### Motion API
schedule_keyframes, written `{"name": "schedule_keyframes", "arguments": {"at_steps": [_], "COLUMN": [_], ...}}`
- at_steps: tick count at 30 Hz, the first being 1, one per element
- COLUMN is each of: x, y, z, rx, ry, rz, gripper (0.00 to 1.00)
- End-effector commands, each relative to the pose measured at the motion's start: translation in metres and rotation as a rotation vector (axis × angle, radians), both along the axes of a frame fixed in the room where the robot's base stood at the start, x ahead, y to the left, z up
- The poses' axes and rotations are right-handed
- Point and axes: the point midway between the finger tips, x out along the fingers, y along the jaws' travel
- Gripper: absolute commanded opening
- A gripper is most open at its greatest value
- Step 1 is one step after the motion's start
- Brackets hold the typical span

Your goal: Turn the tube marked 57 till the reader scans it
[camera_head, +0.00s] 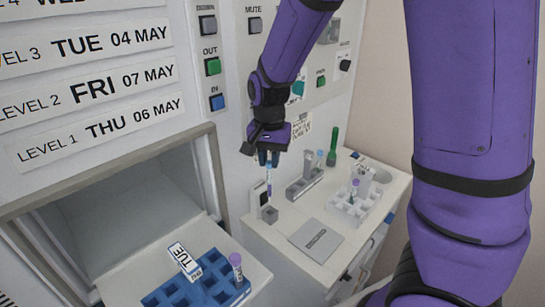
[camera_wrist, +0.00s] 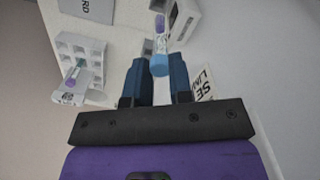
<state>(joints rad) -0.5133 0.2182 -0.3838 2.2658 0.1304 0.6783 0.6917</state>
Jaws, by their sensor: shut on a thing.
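My gripper (camera_head: 268,161) is above the left part of the white counter, pointing down. It is shut on a slim tube (camera_head: 269,180) that hangs upright below the fingers, with a purple part on it. In the wrist view my gripper (camera_wrist: 158,62) has the tube (camera_wrist: 160,48) between its blue fingertips, its light blue end towards me. I cannot read the number 57 on it. A small grey block (camera_head: 269,214) stands on the counter just below the tube. A pale box with a dark face (camera_wrist: 184,14), possibly the reader, is beside the tube in the wrist view.
A white rack (camera_head: 340,205) with a purple-capped tube stands right on the counter. A grey holder (camera_head: 303,186), a green-capped tube (camera_head: 332,147) and a flat grey plate (camera_head: 316,240) are nearby. A blue rack (camera_head: 200,284) sits at the open compartment, lower left.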

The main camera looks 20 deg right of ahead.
Motion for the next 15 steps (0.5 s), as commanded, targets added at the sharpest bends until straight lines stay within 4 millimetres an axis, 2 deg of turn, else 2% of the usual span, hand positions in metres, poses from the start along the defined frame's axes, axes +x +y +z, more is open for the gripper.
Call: {"name": "schedule_keyframes", "arguments": {"at_steps": [15], "x": [0.000], "y": [-0.001], "z": [-0.038], "rx": [0.000], "ry": [0.001], "rz": [0.001], "gripper": [0.05]}}
